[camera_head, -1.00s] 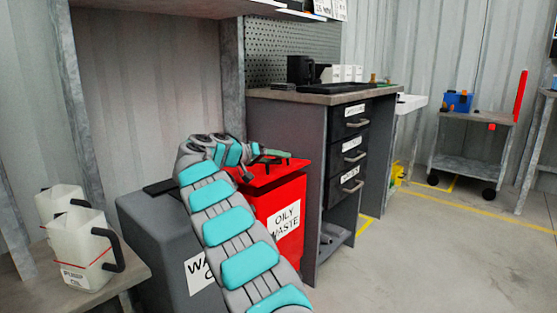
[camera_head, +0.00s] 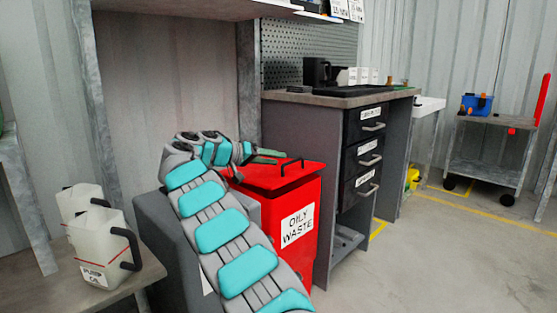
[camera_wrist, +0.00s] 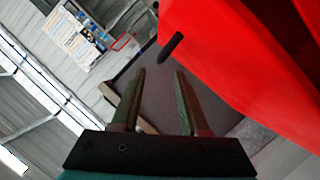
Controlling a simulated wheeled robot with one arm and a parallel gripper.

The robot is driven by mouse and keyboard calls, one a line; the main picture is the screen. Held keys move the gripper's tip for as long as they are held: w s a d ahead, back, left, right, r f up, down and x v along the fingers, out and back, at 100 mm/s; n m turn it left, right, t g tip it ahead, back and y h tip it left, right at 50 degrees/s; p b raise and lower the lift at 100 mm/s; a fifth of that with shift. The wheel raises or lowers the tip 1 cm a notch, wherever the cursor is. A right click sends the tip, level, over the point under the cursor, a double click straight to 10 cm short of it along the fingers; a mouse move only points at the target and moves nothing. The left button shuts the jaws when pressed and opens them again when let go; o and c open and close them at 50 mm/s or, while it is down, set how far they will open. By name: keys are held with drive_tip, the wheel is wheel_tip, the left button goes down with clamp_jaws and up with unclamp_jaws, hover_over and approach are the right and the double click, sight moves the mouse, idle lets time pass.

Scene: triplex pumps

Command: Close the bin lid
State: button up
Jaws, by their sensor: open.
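The red bin (camera_head: 262,225) labelled OILY WASTE stands beside the workbench. My gripper (camera_head: 264,156) is just above the lid's back left part, left of the handle, and looks empty. In the wrist view my gripper (camera_wrist: 160,90) has its two fingers apart with nothing between them. A red surface (camera_wrist: 250,60), with a short dark bar (camera_wrist: 170,47) at its edge, fills the upper right; contact is not clear.
A grey bin (camera_head: 165,240) stands left of the red bin, partly hidden by my arm. White jugs (camera_head: 100,248) stand on a low table at the left. The workbench with drawers (camera_head: 365,160) is close on the right.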

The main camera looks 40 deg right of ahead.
drive_tip(key=shift+r, duration=0.1)
drive_tip(key=shift+c, duration=0.7)
drive_tip(key=s+r+m+y+p, duration=0.1)
drive_tip(key=r+p, duration=0.1)
drive_tip(key=s+r+m+t+y+p, duration=0.1)
drive_tip(key=r+p, duration=0.1)
drive_tip(key=r, duration=0.1)
drive_tip(key=s+r+m+y+p, duration=0.1)
drive_tip(key=r+p, duration=0.1)
drive_tip(key=shift+d+r+m+t, duration=0.15)
drive_tip(key=shift+d+m+t, duration=0.15)
drive_tip(key=shift+d, duration=0.05)
clamp_jaws()
wheel_tip(320, 180, up, 5)
drive_tip(key=a+m+t+y+p, duration=0.2)
drive_tip(key=p, duration=0.2)
hover_over(290, 162)
wheel_tip(290, 162, down, 7)
wheel_tip(290, 162, down, 3)
drive_tip(key=shift+a+y+b, duration=0.1)
drive_tip(key=shift+y+b, duration=0.2)
drive_tip(key=shift+b, duration=0.1)
drive_tip(key=shift+f, duration=0.6)
